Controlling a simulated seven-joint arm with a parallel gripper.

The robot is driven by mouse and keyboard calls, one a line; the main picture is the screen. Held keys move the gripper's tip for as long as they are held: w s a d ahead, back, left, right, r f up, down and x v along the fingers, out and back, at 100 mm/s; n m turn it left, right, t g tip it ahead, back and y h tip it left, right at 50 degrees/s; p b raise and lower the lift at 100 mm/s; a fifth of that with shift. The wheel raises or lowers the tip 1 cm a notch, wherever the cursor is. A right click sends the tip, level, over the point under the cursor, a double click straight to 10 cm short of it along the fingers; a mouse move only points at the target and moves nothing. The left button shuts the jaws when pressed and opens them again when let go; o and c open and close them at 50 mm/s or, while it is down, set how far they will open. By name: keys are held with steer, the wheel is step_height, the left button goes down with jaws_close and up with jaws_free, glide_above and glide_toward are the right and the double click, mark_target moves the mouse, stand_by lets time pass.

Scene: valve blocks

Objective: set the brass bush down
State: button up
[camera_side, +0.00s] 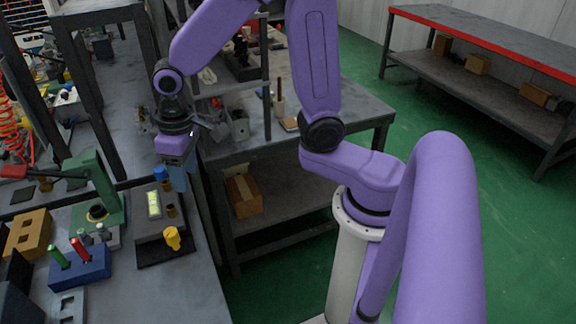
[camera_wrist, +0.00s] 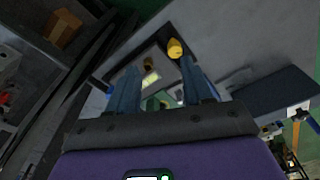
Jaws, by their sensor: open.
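My gripper (camera_side: 180,186) points down over the right rear edge of a dark grey block. In the wrist view its two blue-grey fingers (camera_wrist: 158,68) are spread wide, with nothing visibly held between them. Two small brass-brown cylinders show on the block, one near its front right (camera_side: 170,211) and one further back (camera_side: 167,186) beside the fingers. I cannot tell which is the brass bush. A blue knob (camera_side: 160,173) stands at the block's back. The block (camera_side: 149,228) carries a glowing yellow-green vial (camera_side: 154,205), which also shows in the wrist view (camera_wrist: 151,79).
A yellow knobbed piece (camera_side: 172,238) stands on the dark plate in front of the block. A green press (camera_side: 100,185) with a red-tipped lever and a blue rack (camera_side: 80,268) with coloured pegs are to the left. The bench front right (camera_side: 195,290) is bare.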

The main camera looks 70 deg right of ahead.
steer(key=s+d+r+n, duration=0.1)
steer(key=s+n, duration=0.3)
steer(key=s, duration=0.6)
steer(key=s+d+r+n, duration=0.1)
steer(key=s+d+n, duration=0.3)
steer(key=s, duration=0.6)
steer(key=shift+d+r+n+g, duration=0.2)
steer(key=shift+d+n+g, duration=0.15)
steer(key=shift+n, duration=0.25)
